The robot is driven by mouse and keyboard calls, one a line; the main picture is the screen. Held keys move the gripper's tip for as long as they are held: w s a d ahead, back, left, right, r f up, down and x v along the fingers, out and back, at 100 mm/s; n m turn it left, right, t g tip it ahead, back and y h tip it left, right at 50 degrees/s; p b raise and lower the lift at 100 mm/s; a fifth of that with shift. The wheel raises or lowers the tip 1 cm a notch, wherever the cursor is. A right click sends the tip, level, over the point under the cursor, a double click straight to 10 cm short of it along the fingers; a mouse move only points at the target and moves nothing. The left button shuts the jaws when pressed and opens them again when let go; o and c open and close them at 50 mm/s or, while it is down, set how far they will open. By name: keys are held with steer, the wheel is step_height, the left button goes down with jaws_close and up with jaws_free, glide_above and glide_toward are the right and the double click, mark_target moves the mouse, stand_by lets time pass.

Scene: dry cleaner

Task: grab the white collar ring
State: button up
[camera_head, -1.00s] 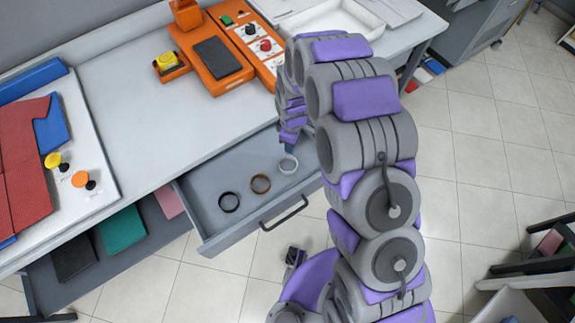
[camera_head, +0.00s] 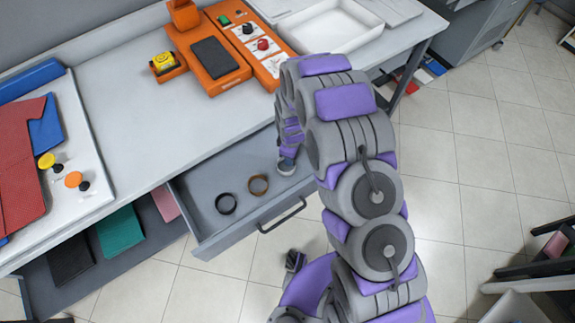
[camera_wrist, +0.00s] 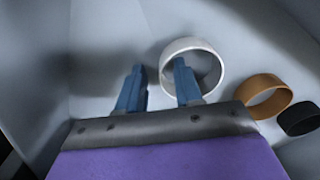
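The white collar ring (camera_wrist: 206,46) lies in the open drawer (camera_head: 212,170), at the upper middle of the wrist view. In the head view my arm and gripper hide it. My gripper (camera_wrist: 157,74) is open, with two blue fingers apart. Its right finger overlaps the ring's opening in the wrist view, and its left finger is outside the ring on the left. I cannot tell whether either finger touches the ring. In the head view my gripper (camera_head: 286,165) is low over the drawer's right part.
A brown ring (camera_head: 258,184) and a black ring (camera_head: 226,203) lie left of my gripper in the drawer. The drawer's front has a dark handle (camera_head: 282,215). The counter (camera_head: 125,110) above holds an orange machine (camera_head: 205,60) and a white tray (camera_head: 330,30).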

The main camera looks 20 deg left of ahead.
steer(key=shift+a+f, duration=0.1)
steer(key=shift+a, duration=0.4)
steer(key=c, duration=0.6)
steer(key=shift+d, duration=0.4)
steer(key=shift+a, duration=0.1)
